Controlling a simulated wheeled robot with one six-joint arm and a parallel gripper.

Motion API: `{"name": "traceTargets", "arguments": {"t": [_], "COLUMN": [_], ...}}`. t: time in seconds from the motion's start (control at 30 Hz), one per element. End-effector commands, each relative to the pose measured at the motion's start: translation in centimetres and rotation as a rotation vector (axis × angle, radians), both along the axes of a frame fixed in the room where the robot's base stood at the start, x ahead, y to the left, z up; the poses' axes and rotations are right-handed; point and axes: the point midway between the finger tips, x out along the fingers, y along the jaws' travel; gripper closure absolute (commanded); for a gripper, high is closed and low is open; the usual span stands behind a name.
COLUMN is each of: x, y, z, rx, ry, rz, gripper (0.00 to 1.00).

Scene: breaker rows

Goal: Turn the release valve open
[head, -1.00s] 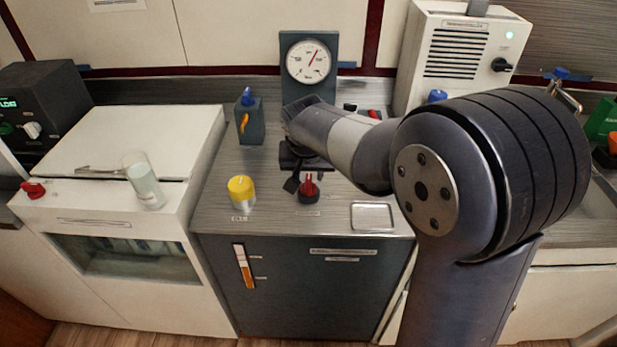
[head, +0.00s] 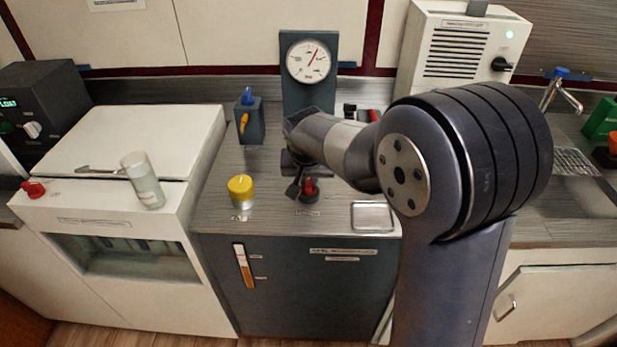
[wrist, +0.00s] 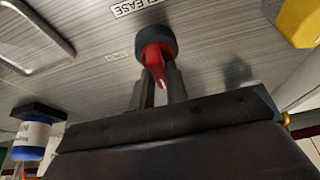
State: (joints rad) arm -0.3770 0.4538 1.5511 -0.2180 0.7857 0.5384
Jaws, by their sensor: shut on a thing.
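The release valve is a red handle (wrist: 153,58) on a dark round base, beside a label reading RELEASE in the wrist view. In the head view the valve (head: 311,188) stands on the grey counter top, right of the yellow knob. My gripper (wrist: 158,82) is shut on the red handle, with one finger on each side of it. In the head view my gripper (head: 296,186) is at the valve's left side, partly hidden by my own wrist. How far the handle is turned is hard to tell.
A yellow knob (head: 241,190) stands left of the valve. A metal tray (head: 372,216) lies to the right.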

Motion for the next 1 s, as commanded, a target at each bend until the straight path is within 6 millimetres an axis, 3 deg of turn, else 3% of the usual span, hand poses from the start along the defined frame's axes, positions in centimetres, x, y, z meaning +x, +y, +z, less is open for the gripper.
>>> {"name": "traceTargets", "arguments": {"t": [0.47, 1.0], "x": [0.0, 0.12], "y": [0.12, 0.39], "z": [-0.08, -0.14], "rx": [0.0, -0.001], "ry": [0.0, -0.001], "rz": [-0.053, -0.485], "gripper": [1.0, 1.0]}}
